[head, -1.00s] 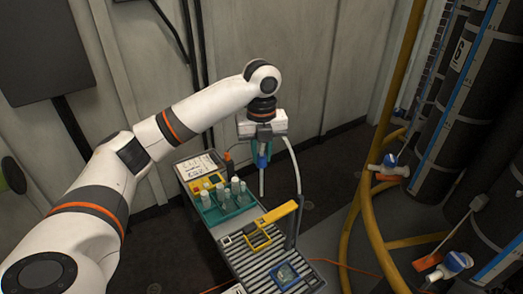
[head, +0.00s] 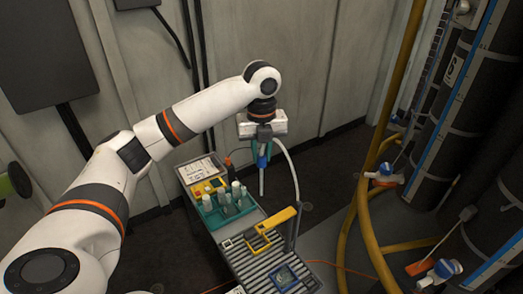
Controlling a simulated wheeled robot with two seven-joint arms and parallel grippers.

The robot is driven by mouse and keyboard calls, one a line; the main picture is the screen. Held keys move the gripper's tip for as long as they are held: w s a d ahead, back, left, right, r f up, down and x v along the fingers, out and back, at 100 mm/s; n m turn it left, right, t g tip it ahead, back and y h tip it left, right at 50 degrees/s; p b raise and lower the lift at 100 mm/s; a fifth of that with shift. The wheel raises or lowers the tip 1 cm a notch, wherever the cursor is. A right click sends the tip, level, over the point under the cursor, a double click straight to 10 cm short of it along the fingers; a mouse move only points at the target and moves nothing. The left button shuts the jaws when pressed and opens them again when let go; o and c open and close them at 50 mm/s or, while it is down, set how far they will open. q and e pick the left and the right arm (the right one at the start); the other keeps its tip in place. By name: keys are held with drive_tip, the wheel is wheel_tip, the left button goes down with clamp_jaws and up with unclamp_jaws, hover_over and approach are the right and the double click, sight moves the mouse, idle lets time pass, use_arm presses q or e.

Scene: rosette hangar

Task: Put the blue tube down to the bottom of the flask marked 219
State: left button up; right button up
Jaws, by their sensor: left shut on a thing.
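My left gripper (head: 262,145) is at the end of the white arm and is shut on a blue piece (head: 262,161). I take this to be the blue tube. A thin pale tube (head: 262,184) hangs straight down below it, and its lower end is in the air behind the bench. A pale hose (head: 290,167) curves from the gripper down to the right. Small bottles (head: 236,188) stand in a teal rack (head: 222,219) left of and nearer than the gripper. No mark 219 is legible, so I cannot tell which vessel is the flask. My right gripper is not in view.
A narrow bench with a slatted top (head: 262,265) carries a yellow handle (head: 277,218) and a blue square item (head: 285,276). Tall dark cylinders (head: 452,125) and a yellow pipe (head: 352,208) stand at the right. Blue-handled valves (head: 384,173) stick out there. The wall is close behind.

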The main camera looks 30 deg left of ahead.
use_arm(q)
drive_tip(key=shift+r+p, duration=0.4)
drive_tip(key=shift+r, duration=0.1)
drive_tip(key=shift+r+p, duration=0.85)
drive_tip(key=shift+r, duration=0.35)
drive_tip(key=shift+f, duration=0.15)
drive_tip(key=d+f+b, duration=0.3)
drive_tip(key=f+b, duration=0.3)
drive_tip(key=f, duration=0.5)
drive_tip(key=d+f+b, duration=0.3)
drive_tip(key=f+b, duration=0.4)
drive_tip(key=f, duration=0.5)
drive_tip(key=d+f+b, duration=0.4)
drive_tip(key=f+b, duration=0.2)
drive_tip(key=f, duration=0.5)
drive_tip(key=shift+f+b, duration=0.2)
drive_tip(key=shift+b, duration=0.1)
